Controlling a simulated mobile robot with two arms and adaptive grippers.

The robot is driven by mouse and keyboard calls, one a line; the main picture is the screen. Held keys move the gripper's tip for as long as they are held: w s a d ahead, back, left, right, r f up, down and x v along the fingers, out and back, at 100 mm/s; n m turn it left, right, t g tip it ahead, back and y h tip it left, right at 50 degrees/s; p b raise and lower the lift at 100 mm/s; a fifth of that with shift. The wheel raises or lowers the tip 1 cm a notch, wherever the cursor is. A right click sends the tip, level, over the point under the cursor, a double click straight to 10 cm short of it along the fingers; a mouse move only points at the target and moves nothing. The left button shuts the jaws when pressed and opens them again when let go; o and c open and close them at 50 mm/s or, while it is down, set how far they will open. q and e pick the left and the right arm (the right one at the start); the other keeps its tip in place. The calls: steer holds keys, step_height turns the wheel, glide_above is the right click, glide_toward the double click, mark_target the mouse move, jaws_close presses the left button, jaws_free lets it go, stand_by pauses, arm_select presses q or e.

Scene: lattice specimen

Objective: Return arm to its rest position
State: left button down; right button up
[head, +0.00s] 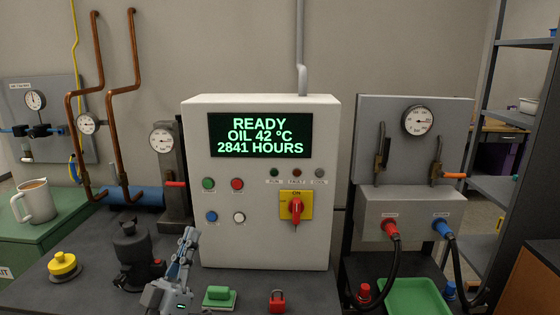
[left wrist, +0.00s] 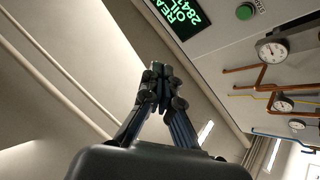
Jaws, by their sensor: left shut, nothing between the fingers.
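My left gripper (head: 188,240) is in front of the lower left of the white control cabinet (head: 262,255), above the dark bench. Its fingers point up and are closed with nothing between them. In the left wrist view the closed fingers (left wrist: 160,72) point toward the cabinet's top, beside the lit display (left wrist: 180,12). The display reads READY, OIL 42 °C, 2841 HOURS in the head view (head: 260,135). My right gripper shows in neither view.
On the bench are a yellow knobbed object (head: 63,266), a black device (head: 135,255), a green block (head: 219,297) and a red padlock (head: 278,300). A mug (head: 36,203) stands on a green surface at left. Hoses and a green tray (head: 415,297) are at right.

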arm_select(q)
steer(key=s+a+f+n+g+y, duration=0.15)
steer(key=f+g+y, duration=0.3)
steer(key=f, duration=0.55)
steer(key=s+f+m+g+y, duration=0.1)
steer(key=s+f+g+y, duration=0.3)
steer(key=f, duration=0.7)
steer(key=s+f+m+g, duration=0.1)
steer(key=s+f+g, duration=0.3)
steer(key=s, duration=0.4)
steer(key=s+a+f+m+g, duration=0.1)
steer(key=s+f+g, duration=0.3)
steer(key=s, duration=0.4)
steer(key=s+f+g, duration=0.4)
steer(key=s+g, duration=0.1)
steer(key=s, duration=0.3)
steer(key=s+f+g, duration=0.1)
steer(key=s+f, duration=0.2)
steer(key=f, duration=2.5)
steer(key=s+a+f+g, duration=0.1)
steer(key=s+a+f, duration=0.2)
steer(key=s+f, duration=1.2)
steer(key=shift+s+a+m, duration=0.15)
steer(key=shift+s+m, duration=0.3)
steer(key=shift+s, duration=0.1)
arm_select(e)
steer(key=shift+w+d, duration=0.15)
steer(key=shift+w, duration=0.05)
